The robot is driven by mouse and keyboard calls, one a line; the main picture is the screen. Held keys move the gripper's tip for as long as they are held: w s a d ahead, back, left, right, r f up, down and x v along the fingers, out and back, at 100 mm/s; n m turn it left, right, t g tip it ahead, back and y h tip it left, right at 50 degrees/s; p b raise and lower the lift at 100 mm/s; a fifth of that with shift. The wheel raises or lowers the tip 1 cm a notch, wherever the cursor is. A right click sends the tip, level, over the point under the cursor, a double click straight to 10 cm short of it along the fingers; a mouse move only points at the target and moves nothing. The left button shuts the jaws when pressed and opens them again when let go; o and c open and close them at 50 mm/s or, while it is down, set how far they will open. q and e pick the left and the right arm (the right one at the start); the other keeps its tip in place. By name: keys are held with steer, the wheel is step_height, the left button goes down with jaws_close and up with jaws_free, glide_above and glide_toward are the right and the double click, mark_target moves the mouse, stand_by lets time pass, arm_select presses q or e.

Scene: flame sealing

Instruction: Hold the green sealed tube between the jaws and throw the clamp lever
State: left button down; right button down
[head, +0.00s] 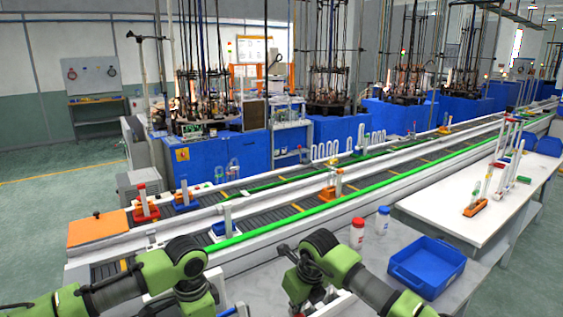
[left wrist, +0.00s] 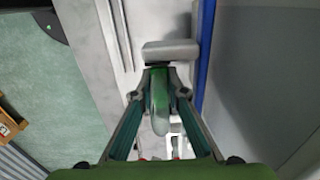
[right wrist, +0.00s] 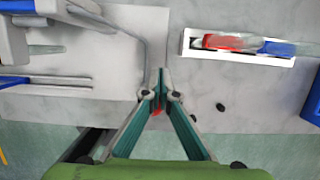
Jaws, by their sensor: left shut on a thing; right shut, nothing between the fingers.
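The green sealed tube (left wrist: 158,104) is in the left wrist view, with a rounded pale end toward the camera. My left gripper (left wrist: 159,72) is shut on it. A grey block (left wrist: 170,50) lies just beyond the fingertips; I cannot tell whether the tube is between clamp jaws. My right gripper (right wrist: 158,80) is shut and empty. A thin bent grey rod (right wrist: 138,38), possibly the clamp lever, runs from a grey body (right wrist: 70,12) down to beside the right fingertips. I cannot tell whether they touch. In the head view my arms hide most of the clamp area.
A white tray (right wrist: 188,42) holds red and blue pieces. A blue bin (head: 428,262), a red-capped bottle (head: 357,235) and a blue-capped bottle (head: 382,222) stand on the bench. A conveyor (head: 290,212) runs behind it. Bare bench lies between bottles and bin.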

steer(key=shift+s+d+r, duration=0.2)
steer(key=shift+s+d, duration=0.1)
steer(key=shift+s, duration=0.2)
steer(key=shift+s+d+r, duration=0.2)
steer(key=shift+s+d, duration=0.1)
steer(key=shift+s, duration=0.15)
steer(key=shift+s+d+r, duration=0.15)
steer(key=shift+s+d, duration=0.25)
steer(key=shift+s, duration=0.2)
steer(key=shift+s+d+r, duration=0.15)
steer(key=shift+s+d, duration=0.25)
steer(key=shift+s, duration=0.15)
